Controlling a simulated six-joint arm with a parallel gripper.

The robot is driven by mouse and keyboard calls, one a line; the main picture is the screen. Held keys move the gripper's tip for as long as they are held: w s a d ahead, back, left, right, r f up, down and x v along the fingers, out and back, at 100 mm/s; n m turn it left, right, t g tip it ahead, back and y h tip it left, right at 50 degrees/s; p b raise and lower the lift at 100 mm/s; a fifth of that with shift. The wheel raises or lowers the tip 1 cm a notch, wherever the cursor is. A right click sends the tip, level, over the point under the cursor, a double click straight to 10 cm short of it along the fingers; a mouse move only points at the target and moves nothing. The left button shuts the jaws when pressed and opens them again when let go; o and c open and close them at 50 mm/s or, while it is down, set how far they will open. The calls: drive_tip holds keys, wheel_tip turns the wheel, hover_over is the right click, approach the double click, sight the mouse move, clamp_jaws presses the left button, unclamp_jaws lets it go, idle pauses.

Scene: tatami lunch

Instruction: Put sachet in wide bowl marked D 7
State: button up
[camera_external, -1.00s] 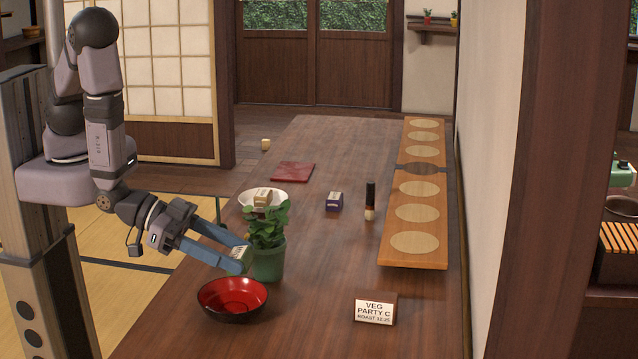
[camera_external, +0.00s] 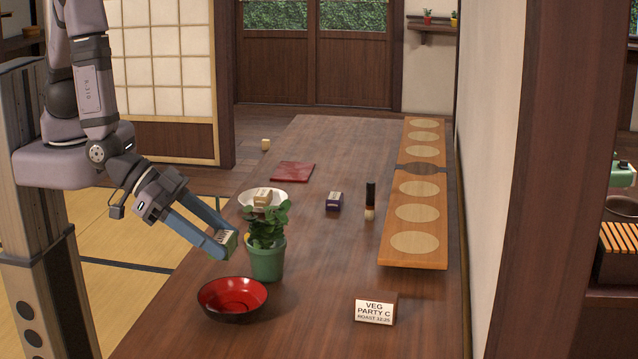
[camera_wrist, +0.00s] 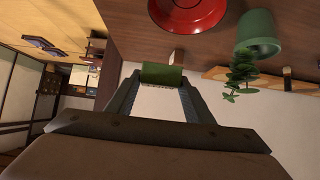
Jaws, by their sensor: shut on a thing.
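My gripper (camera_external: 222,244) is shut on a small green packet with a pale striped face, which looks like the sachet (camera_external: 229,240). It holds the sachet in the air, left of the potted plant and above and behind the red bowl. In the wrist view the green sachet (camera_wrist: 162,74) sits between the fingertips (camera_wrist: 162,80). A wide red bowl with a dark outside (camera_external: 232,297) stands on the table and looks empty. It also shows at the top of the wrist view (camera_wrist: 187,12). I see no D 7 mark on it.
A plant in a green pot (camera_external: 267,262) stands close beside the gripper. Behind it is a white bowl (camera_external: 279,194) with a pale block (camera_external: 263,197). A sign (camera_external: 375,310) reads VEG PARTY C.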

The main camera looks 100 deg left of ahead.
drive_tip(key=shift+f, duration=2.95)
drive_tip(key=shift+f, duration=0.1)
drive_tip(key=shift+f, duration=2)
drive_tip(key=shift+f, duration=0.3)
drive_tip(key=o, duration=1.1)
drive_tip(key=shift+r, duration=0.1)
